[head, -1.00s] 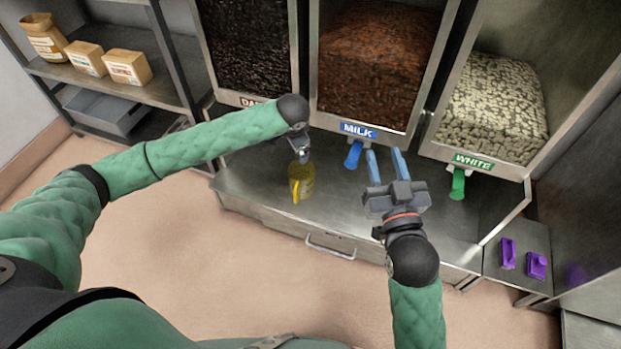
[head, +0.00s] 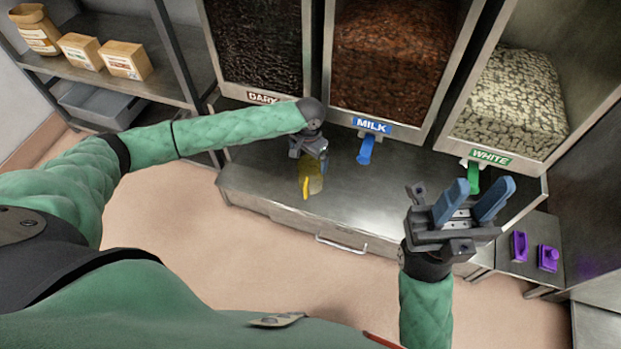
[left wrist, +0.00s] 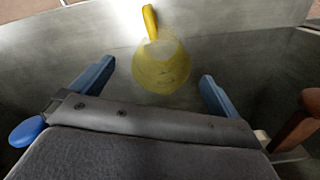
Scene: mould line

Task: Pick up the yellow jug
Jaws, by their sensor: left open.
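The yellow jug (head: 315,180) stands on the steel counter below the dark and milk bins. It is see-through yellow with a solid yellow handle on its front left side. In the left wrist view the jug (left wrist: 162,70) lies ahead between the fingers, its handle pointing away. My left gripper (left wrist: 155,85) is open, with one blue finger on each side and a gap to the jug. In the head view my left gripper (head: 313,157) is right above and behind the jug and partly hides it. My right gripper (head: 476,196) is open and empty, in front of the white bin.
Bins of dark (head: 257,45), milk (head: 390,60) and white (head: 510,95) pieces stand behind the counter (head: 400,200). A blue spout (head: 366,150) and a green spout (head: 473,178) hang over it. Purple pieces (head: 519,246) lie at right. A shelf (head: 120,40) stands at left.

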